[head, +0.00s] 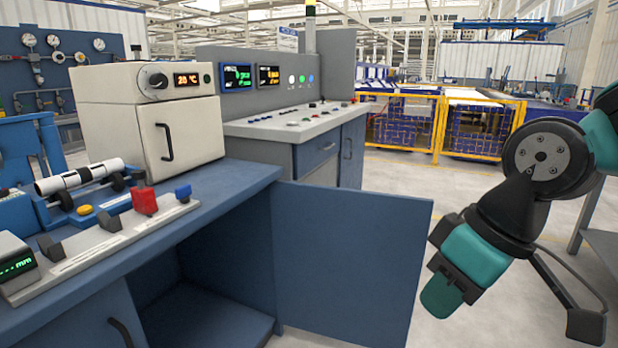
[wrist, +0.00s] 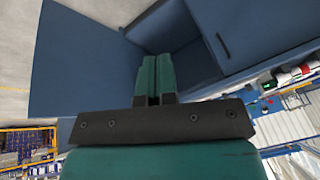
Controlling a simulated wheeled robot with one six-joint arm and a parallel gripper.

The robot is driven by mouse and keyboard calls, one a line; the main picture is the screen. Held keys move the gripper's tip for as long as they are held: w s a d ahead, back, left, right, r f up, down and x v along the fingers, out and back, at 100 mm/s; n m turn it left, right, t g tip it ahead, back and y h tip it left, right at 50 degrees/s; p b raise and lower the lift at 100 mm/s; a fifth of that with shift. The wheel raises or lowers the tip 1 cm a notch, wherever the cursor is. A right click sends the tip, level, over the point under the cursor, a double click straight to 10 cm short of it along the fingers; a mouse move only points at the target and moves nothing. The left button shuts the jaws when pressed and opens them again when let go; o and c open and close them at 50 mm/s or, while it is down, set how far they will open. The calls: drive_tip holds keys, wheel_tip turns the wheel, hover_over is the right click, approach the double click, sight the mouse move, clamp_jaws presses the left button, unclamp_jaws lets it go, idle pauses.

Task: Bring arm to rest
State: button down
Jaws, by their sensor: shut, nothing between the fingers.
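My gripper (head: 440,300) hangs at the right of the head view, pointing down and to the left, beside the open blue cabinet door (head: 350,262). In the wrist view its two teal fingers (wrist: 155,60) are together with nothing between them. The open door (wrist: 78,60) and the cabinet's opening lie beyond the fingertips there. A white pipe with black bands (head: 80,178) rests on rollers on the workbench, far from my gripper.
The blue workbench (head: 225,178) carries a white oven (head: 185,130), red and blue clamps and a small display. A control console (head: 290,122) and yellow-framed fences (head: 440,125) stand behind. A grey table edge (head: 603,250) is at the far right.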

drive_tip(key=s+f+g, duration=0.1)
drive_tip(key=s, duration=0.7)
wheel_tip(320, 180, up, 23)
drive_tip(key=m+p, duration=0.1)
drive_tip(key=p, duration=2.2)
drive_tip(key=shift+s+p, duration=0.15)
drive_tip(key=shift+p, duration=0.15)
